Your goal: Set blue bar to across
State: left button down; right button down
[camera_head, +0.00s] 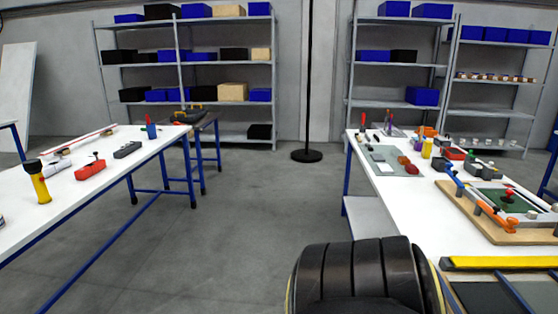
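A short blue bar-like handle (454,181) stands at the left edge of a wooden board (458,203) on the right table. It slants down to the right, beside a framed green panel (495,203). A similar orange handle (495,217) is at the board's near side. A thin blue strip (514,293) also shows at the bottom right, below a yellow bar (500,262); I cannot tell whether it is a bar or part of a frame. I cannot tell which blue piece is the task's bar. Neither of my grippers is in view.
The right table (408,205) also holds a grey mat (384,155) and several small tools. The left table (100,190) holds a yellow-black torch (38,182) and a red tool (90,169). Open floor (255,200) lies between them. Shelves and a black pole (308,90) stand behind.

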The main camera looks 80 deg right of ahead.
aim_at(452, 176)
jog(key=z, duration=2.65)
jog(key=i, duration=3.85)
jog(key=u, duration=2.75)
